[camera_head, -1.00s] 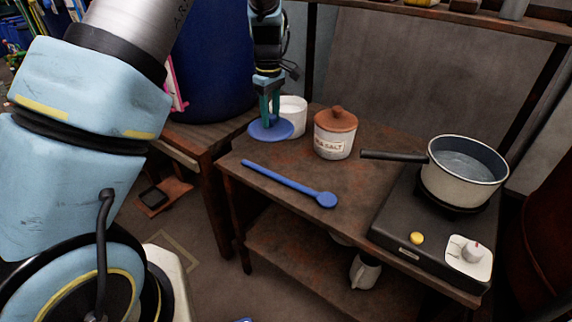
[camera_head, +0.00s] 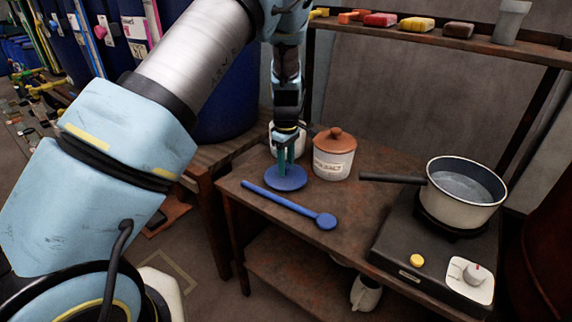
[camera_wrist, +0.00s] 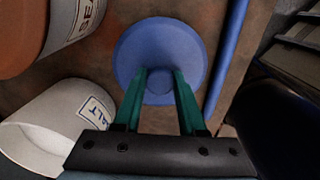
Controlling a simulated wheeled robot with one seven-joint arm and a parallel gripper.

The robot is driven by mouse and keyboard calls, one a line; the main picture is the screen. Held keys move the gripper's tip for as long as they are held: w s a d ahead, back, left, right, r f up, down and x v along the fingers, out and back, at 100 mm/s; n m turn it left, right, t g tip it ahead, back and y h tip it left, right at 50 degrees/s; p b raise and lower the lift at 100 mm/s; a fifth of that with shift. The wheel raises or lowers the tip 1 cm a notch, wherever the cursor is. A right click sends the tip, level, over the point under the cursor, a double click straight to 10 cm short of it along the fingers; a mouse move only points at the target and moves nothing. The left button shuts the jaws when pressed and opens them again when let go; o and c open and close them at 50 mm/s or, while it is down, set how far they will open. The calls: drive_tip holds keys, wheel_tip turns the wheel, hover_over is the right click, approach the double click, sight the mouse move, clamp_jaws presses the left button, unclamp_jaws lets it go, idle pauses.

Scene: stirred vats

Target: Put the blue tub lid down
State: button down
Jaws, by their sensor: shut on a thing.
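The blue tub lid (camera_head: 286,178) is a round disc with a small knob. My gripper (camera_head: 286,158) is shut on its knob from above, and the lid is level at or just over the table's left end; I cannot tell whether it touches. In the wrist view the lid (camera_wrist: 160,45) lies flat below my green fingers (camera_wrist: 160,78). The white tub (camera_wrist: 50,118) stands beside the lid, open at the top, with a label reading "ALT". In the head view it is mostly hidden behind my gripper.
A salt jar (camera_head: 334,160) with a terracotta lid stands right of the lid. A long blue spoon (camera_head: 290,205) lies close in front. A pot of liquid (camera_head: 462,195) sits on a hot plate (camera_head: 430,250) at the right, its handle pointing left. The table's middle (camera_head: 365,210) is bare.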

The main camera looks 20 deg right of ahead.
drive_tip(key=shift+f, duration=0.25)
drive_tip(key=shift+c, duration=2.4)
unclamp_jaws()
wheel_tip(320, 180, up, 12)
drive_tip(key=b, duration=0.1)
drive_tip(key=shift+r, duration=0.15)
drive_tip(key=w+a+r+m, duration=0.1)
drive_tip(key=w+a+r, duration=0.1)
drive_tip(key=a, duration=1)
drive_tip(key=s+a+m, duration=0.2)
drive_tip(key=s+a, duration=0.2)
drive_tip(key=a, duration=0.4)
drive_tip(key=s+a+m+t, duration=0.1)
drive_tip(key=s+a, duration=0.3)
drive_tip(key=a, duration=0.4)
drive_tip(key=s+a+r+m, duration=0.1)
drive_tip(key=s+a+m, duration=0.2)
drive_tip(key=s+a, duration=0.2)
drive_tip(key=a, duration=0.3)
drive_tip(key=shift+a+t, duration=0.3)
drive_tip(key=shift+a, duration=0.05)
drive_tip(key=shift+r, duration=0.1)
